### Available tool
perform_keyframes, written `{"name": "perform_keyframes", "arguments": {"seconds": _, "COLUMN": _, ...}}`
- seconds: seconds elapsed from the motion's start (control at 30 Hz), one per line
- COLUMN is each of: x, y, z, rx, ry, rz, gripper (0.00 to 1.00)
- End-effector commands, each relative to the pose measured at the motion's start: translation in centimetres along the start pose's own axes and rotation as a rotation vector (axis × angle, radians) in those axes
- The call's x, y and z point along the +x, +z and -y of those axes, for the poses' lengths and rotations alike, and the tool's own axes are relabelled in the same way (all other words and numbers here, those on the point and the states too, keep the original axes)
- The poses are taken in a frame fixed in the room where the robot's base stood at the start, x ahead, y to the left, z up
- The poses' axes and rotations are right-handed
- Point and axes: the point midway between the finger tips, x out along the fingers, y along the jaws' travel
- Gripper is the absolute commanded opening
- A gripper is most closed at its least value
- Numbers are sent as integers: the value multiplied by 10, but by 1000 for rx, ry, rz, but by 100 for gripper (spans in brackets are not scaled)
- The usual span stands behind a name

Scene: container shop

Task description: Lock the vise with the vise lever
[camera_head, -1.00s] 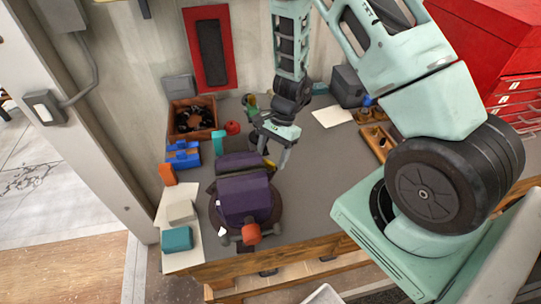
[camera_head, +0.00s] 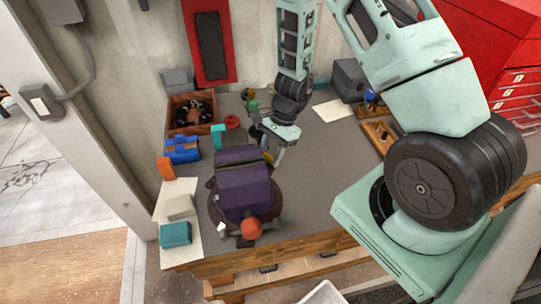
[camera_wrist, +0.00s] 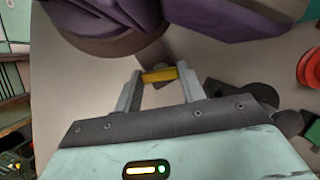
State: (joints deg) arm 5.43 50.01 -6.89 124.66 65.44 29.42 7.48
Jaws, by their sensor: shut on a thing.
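The purple vise (camera_head: 243,190) stands on the grey workbench, with an orange-red knob (camera_head: 251,228) at its near end. Its purple body also fills the top of the wrist view (camera_wrist: 110,22). The yellow grip of the vise lever (camera_wrist: 159,75) lies crosswise between my fingertips, beside the vise's base. A dark bar runs from behind the grip toward the vise. My gripper (camera_head: 272,155) is just behind and right of the vise, pointing down, and is shut on the lever's yellow grip (camera_wrist: 160,82). In the head view the grip is mostly hidden by the fingers.
A wooden bin (camera_head: 192,113) of dark parts, a blue block (camera_head: 182,150) and an orange block (camera_head: 166,168) stand left. A teal block (camera_head: 176,234) lies on white paper at the front left. A wooden tray (camera_head: 380,137) is at the right. The bench right of the vise is clear.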

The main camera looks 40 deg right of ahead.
Motion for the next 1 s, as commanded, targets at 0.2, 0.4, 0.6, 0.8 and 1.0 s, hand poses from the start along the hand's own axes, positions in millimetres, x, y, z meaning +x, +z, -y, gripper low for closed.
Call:
{"name": "perform_keyframes", "arguments": {"seconds": 0.2, "x": 4, "y": -3, "z": 0, "rx": 184, "ry": -81, "rz": -1, "gripper": 17}}
{"name": "perform_keyframes", "arguments": {"seconds": 0.4, "x": 1, "y": -1, "z": -1, "rx": 255, "ry": -108, "rz": 0, "gripper": 17}}
{"name": "perform_keyframes", "arguments": {"seconds": 0.6, "x": -1, "y": 0, "z": -1, "rx": 259, "ry": -109, "rz": -1, "gripper": 17}}
{"name": "perform_keyframes", "arguments": {"seconds": 0.8, "x": 0, "y": 0, "z": -1, "rx": 258, "ry": -108, "rz": -1, "gripper": 62}}
{"name": "perform_keyframes", "arguments": {"seconds": 1.0, "x": 0, "y": 0, "z": -1, "rx": 257, "ry": -108, "rz": 0, "gripper": 62}}
